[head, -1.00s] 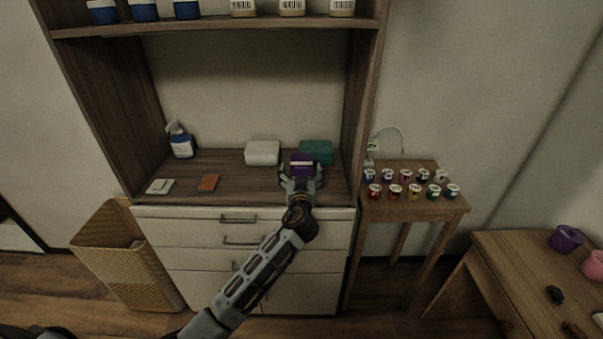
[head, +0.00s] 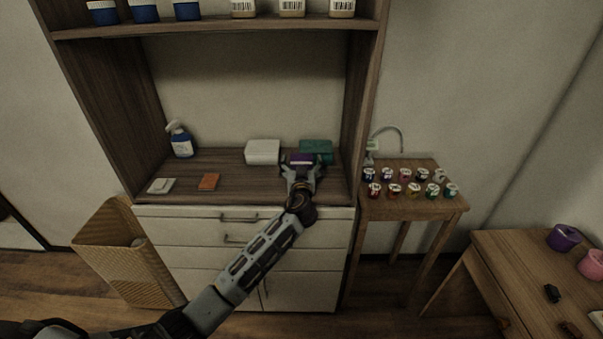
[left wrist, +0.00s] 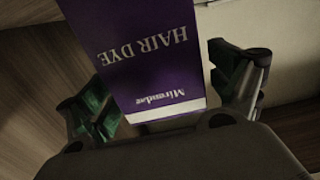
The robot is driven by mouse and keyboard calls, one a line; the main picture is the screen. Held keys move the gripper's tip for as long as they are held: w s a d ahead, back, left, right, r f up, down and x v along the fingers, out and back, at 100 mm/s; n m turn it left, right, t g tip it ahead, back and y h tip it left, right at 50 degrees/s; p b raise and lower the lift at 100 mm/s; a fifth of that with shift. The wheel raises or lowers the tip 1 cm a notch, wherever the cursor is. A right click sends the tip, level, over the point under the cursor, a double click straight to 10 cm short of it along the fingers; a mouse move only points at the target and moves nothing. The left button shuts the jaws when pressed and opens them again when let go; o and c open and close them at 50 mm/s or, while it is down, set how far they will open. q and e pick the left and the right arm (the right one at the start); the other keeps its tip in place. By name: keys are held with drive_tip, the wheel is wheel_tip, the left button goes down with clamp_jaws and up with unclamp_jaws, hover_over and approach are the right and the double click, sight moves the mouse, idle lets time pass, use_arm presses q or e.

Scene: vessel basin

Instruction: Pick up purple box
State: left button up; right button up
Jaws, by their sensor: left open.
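The purple box (head: 300,157) stands on the cabinet counter, in front of the teal box, and is partly hidden by my left gripper in the head view. In the left wrist view the purple box (left wrist: 145,60) fills the upper middle, with "HAIR DYE" printed upside down. My left gripper (head: 303,166) is open. Its two fingers (left wrist: 170,92) show on either side of the box, with a visible gap at least on the right. I cannot tell whether the left finger touches it. My right gripper is not in view.
A teal box (head: 316,147) stands right behind, and a white box (head: 263,152) to the left. The cabinet's right side panel (head: 360,110) is close. Small jars (head: 396,190) cover the side table.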

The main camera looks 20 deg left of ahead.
use_arm(q)
drive_tip(key=shift+c, duration=0.4)
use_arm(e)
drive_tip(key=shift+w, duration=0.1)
use_arm(q)
drive_tip(key=c, duration=1.1)
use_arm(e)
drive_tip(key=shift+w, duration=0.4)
use_arm(q)
drive_tip(key=shift+r, duration=0.1)
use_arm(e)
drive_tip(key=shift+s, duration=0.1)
